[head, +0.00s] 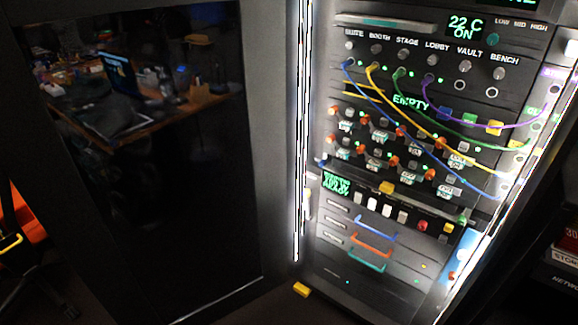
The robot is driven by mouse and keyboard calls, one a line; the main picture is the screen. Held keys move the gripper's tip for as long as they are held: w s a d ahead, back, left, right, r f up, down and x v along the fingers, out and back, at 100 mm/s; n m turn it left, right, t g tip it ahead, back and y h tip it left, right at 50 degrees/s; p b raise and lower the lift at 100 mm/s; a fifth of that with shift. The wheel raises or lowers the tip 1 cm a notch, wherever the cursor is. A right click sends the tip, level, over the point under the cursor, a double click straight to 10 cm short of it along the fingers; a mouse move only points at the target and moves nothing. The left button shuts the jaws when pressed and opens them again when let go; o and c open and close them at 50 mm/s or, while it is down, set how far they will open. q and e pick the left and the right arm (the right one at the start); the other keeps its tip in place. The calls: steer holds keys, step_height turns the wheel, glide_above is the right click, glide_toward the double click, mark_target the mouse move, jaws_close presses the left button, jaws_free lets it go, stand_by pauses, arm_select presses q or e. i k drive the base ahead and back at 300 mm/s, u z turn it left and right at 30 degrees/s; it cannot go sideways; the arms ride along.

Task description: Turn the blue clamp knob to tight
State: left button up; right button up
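No part labelled as a clamp knob can be read in the head view. A small blue piece (321,161) sits at the left edge of the rack, beside the lower switch rows. It is too small to tell whether it is a knob or how it is turned. A blue panel (460,256) on the lower right side of the rack bears small pale and red parts, too small to make out. Neither of my grippers is in view.
The rack (372,285) carries blue, yellow, green and purple cables, which hang across its front. Three coloured drawer handles (371,245) stick out low down. A dark glossy door (150,170) stands to the left. A yellow block (301,290) lies near the rack's foot.

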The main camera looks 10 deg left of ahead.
mark_target(323, 163)
steer(key=u, duration=0.1)
steer(key=i, duration=0.5)
steer(key=k, duration=0.65)
steer(key=u, duration=0.9)
steer(key=i, duration=1.25)
steer(key=z, duration=0.25)
